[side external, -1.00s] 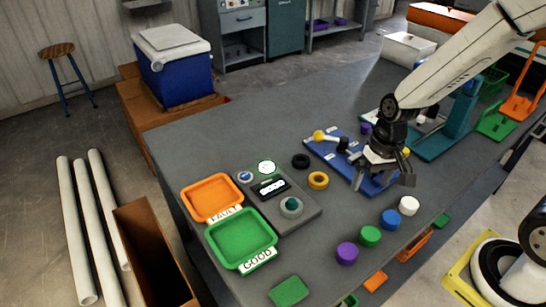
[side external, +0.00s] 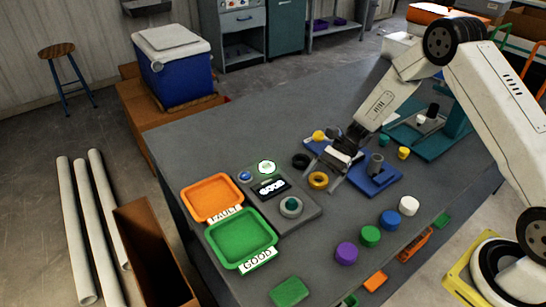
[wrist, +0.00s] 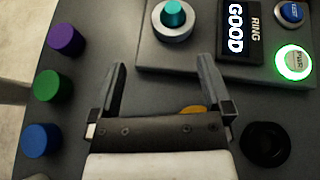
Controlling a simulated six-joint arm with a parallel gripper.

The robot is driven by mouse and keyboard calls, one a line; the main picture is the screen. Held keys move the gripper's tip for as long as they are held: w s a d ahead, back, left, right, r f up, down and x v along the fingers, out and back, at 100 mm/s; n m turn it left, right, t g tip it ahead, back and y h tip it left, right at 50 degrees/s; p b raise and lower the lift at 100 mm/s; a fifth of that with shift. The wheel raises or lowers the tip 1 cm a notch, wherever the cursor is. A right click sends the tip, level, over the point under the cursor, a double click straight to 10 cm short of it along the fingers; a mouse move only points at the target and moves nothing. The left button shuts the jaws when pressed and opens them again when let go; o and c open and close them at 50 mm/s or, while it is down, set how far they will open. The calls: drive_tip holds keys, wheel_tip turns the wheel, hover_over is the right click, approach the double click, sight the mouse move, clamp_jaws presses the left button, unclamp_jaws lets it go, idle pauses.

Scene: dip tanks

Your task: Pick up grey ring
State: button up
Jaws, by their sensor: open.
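The grey ring (side external: 291,207) sits around a teal peg (side external: 292,203) on the grey test panel. In the wrist view the grey ring (wrist: 172,32) is at the top centre, with the teal peg (wrist: 173,14) standing up through it. My gripper (side external: 326,173) is open and empty, above the table by the yellow ring, to the right of the panel. In the wrist view my gripper's spread fingers (wrist: 161,65) point toward the panel, and the grey ring is ahead of them, apart from both.
The panel display (wrist: 237,28) reads RING GOOD, beside a lit green button (wrist: 293,62). A yellow ring (side external: 318,180) and a black ring (side external: 301,160) lie near my gripper. Orange (side external: 211,197) and green (side external: 241,238) trays stand left. Purple, green, blue and white cylinders line the front.

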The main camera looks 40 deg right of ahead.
sight(298, 200)
drive_tip(key=shift+w+d+f+m+t+y, duration=0.1)
drive_tip(key=shift+w+f+m+t+y, duration=0.2)
drive_tip(key=shift+w+m+y, duration=0.25)
drive_tip(key=shift+x, duration=1.3)
drive_tip(key=shift+x, duration=2.6)
drive_tip(key=shift+r, duration=0.1)
clamp_jaws()
